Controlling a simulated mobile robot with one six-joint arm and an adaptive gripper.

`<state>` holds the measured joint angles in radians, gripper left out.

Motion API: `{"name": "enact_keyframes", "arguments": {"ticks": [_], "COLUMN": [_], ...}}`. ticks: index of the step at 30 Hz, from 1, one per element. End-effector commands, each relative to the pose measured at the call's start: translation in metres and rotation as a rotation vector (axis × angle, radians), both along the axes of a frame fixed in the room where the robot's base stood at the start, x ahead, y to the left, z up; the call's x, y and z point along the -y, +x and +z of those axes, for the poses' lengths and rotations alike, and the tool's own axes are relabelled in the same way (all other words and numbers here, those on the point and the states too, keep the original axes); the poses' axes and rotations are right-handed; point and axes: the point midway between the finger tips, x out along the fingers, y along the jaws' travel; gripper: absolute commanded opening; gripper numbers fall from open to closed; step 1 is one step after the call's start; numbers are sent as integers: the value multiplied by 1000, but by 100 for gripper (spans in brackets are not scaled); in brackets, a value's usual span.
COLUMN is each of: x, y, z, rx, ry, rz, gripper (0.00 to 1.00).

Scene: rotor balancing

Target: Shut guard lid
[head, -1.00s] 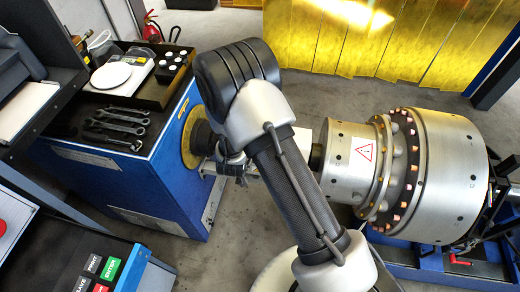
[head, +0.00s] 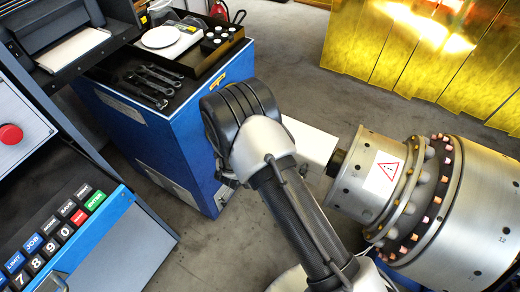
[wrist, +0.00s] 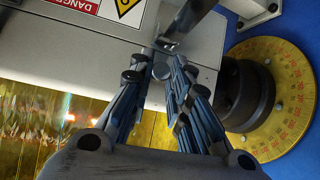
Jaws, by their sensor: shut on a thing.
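The guard lid (wrist: 95,35) is a pale grey box-like cover with a red danger label and a yellow warning label in the wrist view. In the head view, part of the guard lid (head: 312,142) shows as a white panel between the blue machine and the rotor. A dark bar, seemingly its handle (wrist: 192,22), reaches the fingertips. My gripper (wrist: 163,68) has its fingers close together on this bar; the exact contact is partly hidden. In the head view my arm covers most of the gripper.
The silver rotor (head: 480,215) with its warning label stands at the right. The blue machine housing (head: 185,140) carries wrenches and a dark tray. A yellow dial (wrist: 275,100) and dark shaft sit beside my fingers. A keypad console (head: 60,235) is at lower left.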

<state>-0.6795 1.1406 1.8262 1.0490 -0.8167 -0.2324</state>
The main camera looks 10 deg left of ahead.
Motion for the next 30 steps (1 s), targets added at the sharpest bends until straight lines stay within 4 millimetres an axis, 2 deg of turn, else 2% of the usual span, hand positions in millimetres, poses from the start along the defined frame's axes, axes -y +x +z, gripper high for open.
{"name": "enact_keyframes", "arguments": {"ticks": [3,4,12,23,26,30], "x": [1,1,1,0,-2,-8], "y": [1,1,1,0,-7,-27], "z": [-1,-1,-1,2,7,23], "rx": [-1,-1,0,3,2,1], "ry": [-2,-2,0,0,0,1], "rz": [0,0,0,1,2,4], "gripper": [0,18,36,38,38,38]}}
